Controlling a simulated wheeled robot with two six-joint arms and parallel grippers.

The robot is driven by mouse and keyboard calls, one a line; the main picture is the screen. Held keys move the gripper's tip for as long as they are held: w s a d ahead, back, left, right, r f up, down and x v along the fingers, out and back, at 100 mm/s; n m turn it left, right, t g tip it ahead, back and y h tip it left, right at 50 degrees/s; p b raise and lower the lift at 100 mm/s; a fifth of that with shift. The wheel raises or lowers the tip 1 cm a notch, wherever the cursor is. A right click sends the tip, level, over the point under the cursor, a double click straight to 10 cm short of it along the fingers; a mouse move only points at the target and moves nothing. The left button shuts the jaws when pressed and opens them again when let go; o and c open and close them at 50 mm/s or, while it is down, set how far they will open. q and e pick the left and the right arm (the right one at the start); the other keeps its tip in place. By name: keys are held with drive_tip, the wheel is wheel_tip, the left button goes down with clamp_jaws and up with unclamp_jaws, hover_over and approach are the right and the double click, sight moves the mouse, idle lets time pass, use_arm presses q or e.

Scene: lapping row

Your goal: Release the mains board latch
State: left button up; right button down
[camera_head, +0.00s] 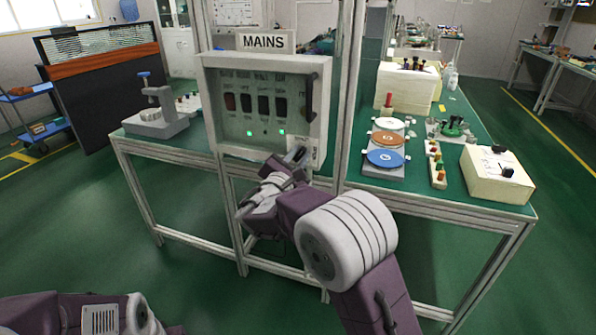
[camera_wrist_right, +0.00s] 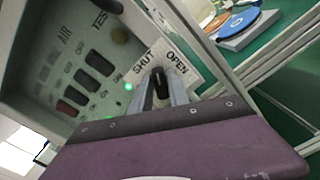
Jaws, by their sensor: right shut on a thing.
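The mains board (camera_head: 264,105) is a pale framed box with a clear front, mounted on posts under a MAINS sign (camera_head: 265,42). Dark switches and two lit green lamps show behind its front. The latch (camera_wrist_right: 161,84) is a small dark lever at the board's lower right corner, on a white plate marked SHUT and OPEN (camera_wrist_right: 160,62). My right gripper (camera_head: 298,156) is at that corner; in the right wrist view its fingers (camera_wrist_right: 163,90) are shut on the latch, one on each side. My left arm shows at the lower left; its gripper is out of view.
A dark upright handle (camera_head: 311,97) is at the board's right side. A green bench to the right holds coloured discs (camera_head: 386,158), a row of coloured knobs (camera_head: 436,163) and a cream box (camera_head: 497,174). A grey stand (camera_head: 157,120) is left of the board. Metal posts flank it.

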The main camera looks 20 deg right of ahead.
drive_tip(key=m+b, duration=0.3)
drive_tip(key=b, duration=0.1)
drive_tip(key=m+b, duration=0.3)
drive_tip(key=b, duration=0.1)
drive_tip(key=f+m+b, duration=0.1)
drive_tip(key=m+b, duration=0.1)
drive_tip(key=b, duration=0.3)
drive_tip(key=shift+d+m, duration=0.1)
drive_tip(key=shift+m, duration=0.3)
drive_tip(key=shift+r+m+b, duration=0.25)
drive_tip(key=shift+m+b, duration=1.15)
drive_tip(key=shift+b, duration=0.1)
drive_tip(key=c, duration=1.4)
unclamp_jaws()
drive_tip(key=shift+o, duration=0.2)
drive_tip(key=p+v, duration=0.1)
drive_tip(key=v, duration=0.8)
